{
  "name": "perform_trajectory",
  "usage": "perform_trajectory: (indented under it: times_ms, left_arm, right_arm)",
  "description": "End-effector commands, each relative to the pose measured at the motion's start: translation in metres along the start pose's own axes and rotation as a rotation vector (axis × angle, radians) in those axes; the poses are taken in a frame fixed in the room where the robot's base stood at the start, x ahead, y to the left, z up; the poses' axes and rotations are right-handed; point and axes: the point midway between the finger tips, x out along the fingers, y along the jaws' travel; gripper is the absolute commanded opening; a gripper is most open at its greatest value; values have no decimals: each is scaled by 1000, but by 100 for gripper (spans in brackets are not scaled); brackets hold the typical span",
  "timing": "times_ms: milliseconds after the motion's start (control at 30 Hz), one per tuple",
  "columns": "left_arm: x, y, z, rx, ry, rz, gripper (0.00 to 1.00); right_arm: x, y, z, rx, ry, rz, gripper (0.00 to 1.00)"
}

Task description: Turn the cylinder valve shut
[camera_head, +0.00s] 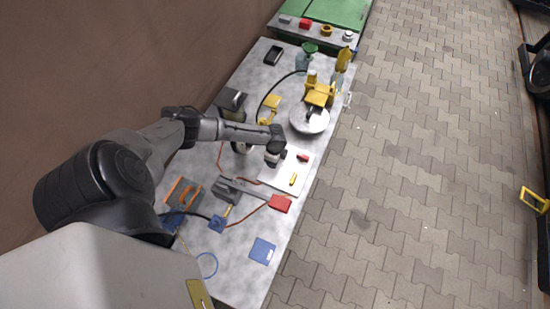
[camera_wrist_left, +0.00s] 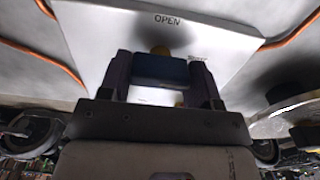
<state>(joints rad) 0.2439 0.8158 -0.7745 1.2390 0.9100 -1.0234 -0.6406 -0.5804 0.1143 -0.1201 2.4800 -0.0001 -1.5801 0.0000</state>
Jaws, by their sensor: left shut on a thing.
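A white panel (camera_head: 304,168) lies on the grey workbench. In the left wrist view the panel (camera_wrist_left: 100,35) carries the word OPEN and a second, blurred label near the right finger. My left gripper (camera_head: 273,157) is over the panel's left part in the head view. In the left wrist view its two fingers (camera_wrist_left: 161,78) are shut on a dark blue block, seemingly the valve handle (camera_wrist_left: 160,70). A yellow-brown round part (camera_wrist_left: 160,50) shows just beyond the block. The gripper hides the handle in the head view. My right gripper is not in view.
A red piece (camera_head: 303,157) and a yellow piece (camera_head: 293,179) are on the panel. A round metal plate (camera_head: 310,119) with yellow fittings stands behind it. A red box (camera_head: 280,203), a blue card (camera_head: 262,251) and orange cables lie nearer.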

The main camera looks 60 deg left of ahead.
Motion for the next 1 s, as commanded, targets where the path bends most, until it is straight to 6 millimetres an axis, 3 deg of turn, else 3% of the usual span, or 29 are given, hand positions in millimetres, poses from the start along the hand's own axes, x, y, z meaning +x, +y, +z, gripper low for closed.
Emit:
perform_trajectory:
  times_ms: [500,533,600,800,1000]
  left_arm:
    - [0,0,0,19,1,0,34]
    - [0,0,0,19,1,0,58]
    - [0,0,0,19,1,0,65]
    - [0,0,0,17,1,0,83]
    - [0,0,0,16,0,0,83]
  right_arm:
    - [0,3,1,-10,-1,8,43]
    - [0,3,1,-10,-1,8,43]
    - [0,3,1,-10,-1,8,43]
    - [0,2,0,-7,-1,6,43]
    - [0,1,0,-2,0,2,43]
